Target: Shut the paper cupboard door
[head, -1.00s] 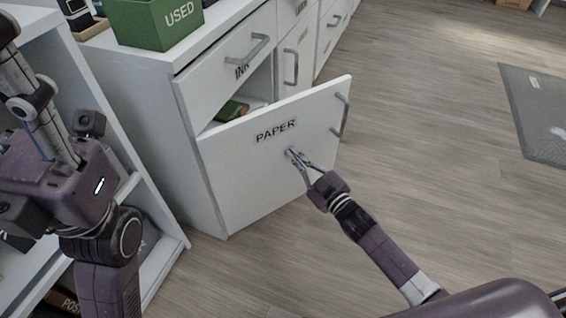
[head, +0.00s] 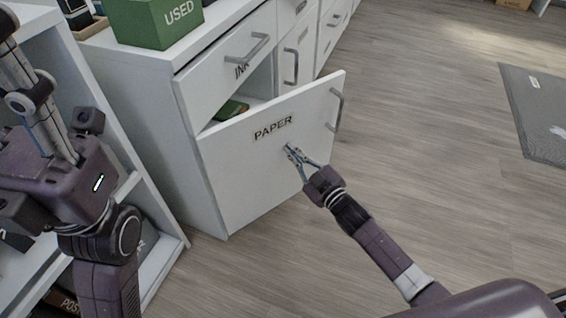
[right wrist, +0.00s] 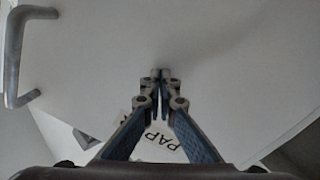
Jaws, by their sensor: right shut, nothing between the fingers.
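The white paper cupboard door (head: 235,165) stands ajar, swung out from the cupboard, with its hinge side at the left and its grey handle (head: 338,108) at the free right edge. Its PAPER label (head: 273,128) faces me. My right gripper (head: 290,149) is shut and empty, its fingertips at the door's outer face just below the label. In the right wrist view the shut fingertips (right wrist: 161,75) are against or very near the door face (right wrist: 220,50); contact is hard to tell. The left arm shows at the left, but its gripper's fingers cannot be made out.
A green USED box (head: 160,22) stands on the cabinet top. The INK drawer (head: 225,75) is above the opening, where a green item (head: 232,109) lies inside. A white shelf unit (head: 165,255) stands at left. The wooden floor (head: 420,130) at right is clear up to a grey mat (head: 545,115).

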